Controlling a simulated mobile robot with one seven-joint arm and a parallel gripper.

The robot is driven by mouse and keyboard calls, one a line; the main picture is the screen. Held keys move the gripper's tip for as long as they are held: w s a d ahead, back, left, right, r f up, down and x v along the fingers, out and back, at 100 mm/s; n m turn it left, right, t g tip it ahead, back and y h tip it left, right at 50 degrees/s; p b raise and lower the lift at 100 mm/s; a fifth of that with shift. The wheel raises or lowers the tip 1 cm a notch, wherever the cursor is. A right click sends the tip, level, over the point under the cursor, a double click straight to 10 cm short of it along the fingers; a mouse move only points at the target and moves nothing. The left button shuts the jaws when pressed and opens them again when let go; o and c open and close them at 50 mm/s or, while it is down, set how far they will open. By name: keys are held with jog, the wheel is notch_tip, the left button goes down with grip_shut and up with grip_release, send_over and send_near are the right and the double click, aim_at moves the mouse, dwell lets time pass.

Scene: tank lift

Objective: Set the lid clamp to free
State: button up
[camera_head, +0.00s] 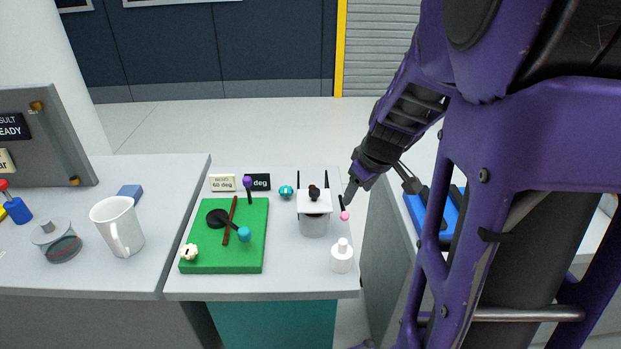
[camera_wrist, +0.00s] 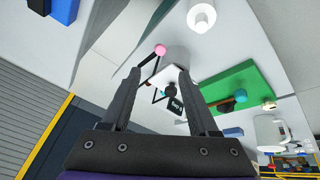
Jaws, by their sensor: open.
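A small grey tank (camera_head: 313,226) with a white lid (camera_head: 314,203) and a black knob stands on the middle counter. Thin dark uprights rise on both sides of the lid. A pink ball (camera_head: 345,215) is beside the tank on its right; in the wrist view the pink ball (camera_wrist: 160,50) sits at the end of a dark lever by the lid (camera_wrist: 157,72). I take this lever for the lid clamp; its setting cannot be told. My gripper (camera_head: 347,192) is just above the pink ball. In the wrist view my gripper (camera_wrist: 158,75) is open, with nothing held between its fingers.
A white bottle (camera_head: 342,258) stands in front of the tank. Left of it lies a green board (camera_head: 222,264) with several knobs and levers. Small signs (camera_head: 222,183) and a teal knob (camera_head: 286,191) are behind. A white mug (camera_head: 118,228) is on the left counter, a blue tray (camera_head: 419,212) on the right.

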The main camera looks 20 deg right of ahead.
aim_at(345, 215)
jog(key=b+x, duration=0.5)
jog(key=x, duration=0.8)
jog(key=shift+r, duration=0.1)
grip_shut()
dwell(0.9)
